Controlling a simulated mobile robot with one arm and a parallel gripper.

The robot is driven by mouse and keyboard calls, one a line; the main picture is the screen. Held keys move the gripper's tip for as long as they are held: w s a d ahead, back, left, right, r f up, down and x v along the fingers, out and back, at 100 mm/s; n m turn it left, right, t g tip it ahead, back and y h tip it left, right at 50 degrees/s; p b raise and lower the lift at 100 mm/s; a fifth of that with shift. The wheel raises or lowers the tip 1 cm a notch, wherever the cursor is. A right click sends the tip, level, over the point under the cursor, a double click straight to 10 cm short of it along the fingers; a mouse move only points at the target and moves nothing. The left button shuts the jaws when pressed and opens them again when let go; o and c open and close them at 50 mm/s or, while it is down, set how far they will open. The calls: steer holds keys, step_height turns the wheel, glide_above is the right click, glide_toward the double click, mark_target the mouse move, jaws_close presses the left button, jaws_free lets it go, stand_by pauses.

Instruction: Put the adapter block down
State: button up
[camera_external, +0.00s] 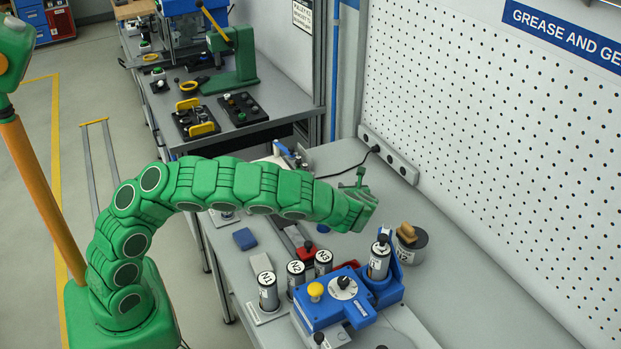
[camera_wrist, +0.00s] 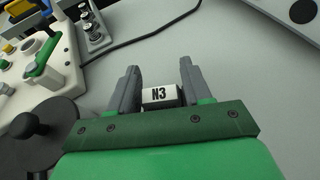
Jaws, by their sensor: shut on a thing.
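The adapter block (camera_wrist: 160,96) is a small dark block with a white face marked N3, seen in the wrist view between the two grey fingers of my gripper (camera_wrist: 158,84). My gripper is shut on it. In the external view my gripper (camera_external: 356,184) is beyond the green end of my arm, above the grey bench, and the block cannot be made out there. The wrist view shows bare grey bench around the fingers; how high the block is above it I cannot tell.
Canisters N1 (camera_external: 268,292), N2 (camera_external: 297,275) and N3 (camera_external: 323,262) stand beside a blue machine (camera_external: 335,308) on the bench. A dark-topped canister (camera_external: 411,245) stands to its right. A black cable (camera_wrist: 145,36) crosses behind the fingers. Bare bench lies at the right.

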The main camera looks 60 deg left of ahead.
steer(key=o, duration=1.1)
steer(key=shift+f, duration=0.1)
steer(key=v, duration=0.5)
steer(key=shift+w+r, duration=0.1)
steer(key=shift+r, duration=3.65)
